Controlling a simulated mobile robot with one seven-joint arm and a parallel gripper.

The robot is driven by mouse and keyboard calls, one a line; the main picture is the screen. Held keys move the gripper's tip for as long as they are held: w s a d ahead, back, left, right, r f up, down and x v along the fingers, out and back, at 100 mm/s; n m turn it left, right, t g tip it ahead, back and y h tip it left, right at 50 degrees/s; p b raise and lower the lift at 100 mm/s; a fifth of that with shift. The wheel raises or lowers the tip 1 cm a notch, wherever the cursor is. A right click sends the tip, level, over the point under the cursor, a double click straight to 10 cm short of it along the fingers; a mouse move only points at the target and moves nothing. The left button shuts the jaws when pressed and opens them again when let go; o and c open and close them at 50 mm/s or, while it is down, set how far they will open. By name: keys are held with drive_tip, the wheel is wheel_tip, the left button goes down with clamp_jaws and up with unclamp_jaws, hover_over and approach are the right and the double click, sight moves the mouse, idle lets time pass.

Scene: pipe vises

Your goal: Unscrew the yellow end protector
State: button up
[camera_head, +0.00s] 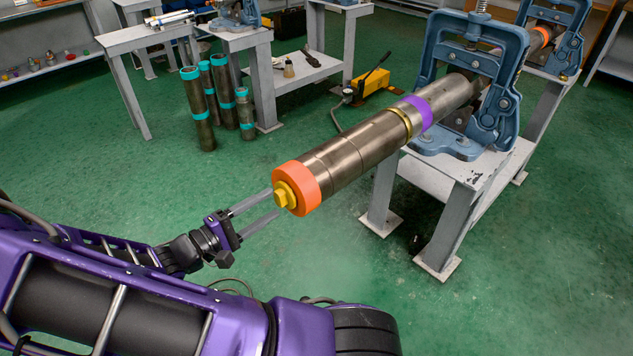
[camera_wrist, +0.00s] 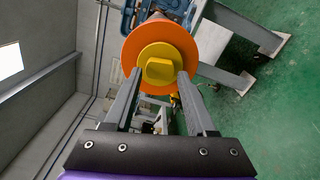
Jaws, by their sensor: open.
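The yellow end protector (camera_head: 288,196) sits at the near end of a thick metal pipe (camera_head: 350,150), inside an orange ring (camera_head: 312,184). In the wrist view the protector (camera_wrist: 159,68) shows as a yellow disc with a raised block, centred in the orange ring (camera_wrist: 131,58). My gripper (camera_head: 257,202) is open, with its two long grey fingers pointing at the protector. In the wrist view the fingertips of my gripper (camera_wrist: 157,80) are spread below and to either side of the raised block. I cannot tell whether they touch it.
A blue vise (camera_head: 468,75) on a grey stand (camera_head: 450,190) holds the pipe, whose near part overhangs freely. Several pipes with teal bands (camera_head: 197,110) stand on the green floor by grey tables. A yellow pump (camera_head: 370,87) lies behind. The floor below the pipe is clear.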

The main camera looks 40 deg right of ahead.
sight(286, 195)
drive_tip(key=m, duration=0.1)
drive_tip(key=m+b, duration=0.1)
drive_tip(key=m, duration=0.1)
drive_tip(key=m+b, duration=0.1)
drive_tip(key=shift+f+m, duration=0.25)
drive_tip(key=shift+m, duration=0.05)
drive_tip(key=m, duration=0.2)
drive_tip(key=shift+r+m, duration=0.3)
drive_tip(key=shift+m, duration=0.1)
drive_tip(key=m, duration=1)
drive_tip(key=shift+d, duration=0.15)
drive_tip(key=shift+d, duration=1)
drive_tip(key=shift+f, duration=0.1)
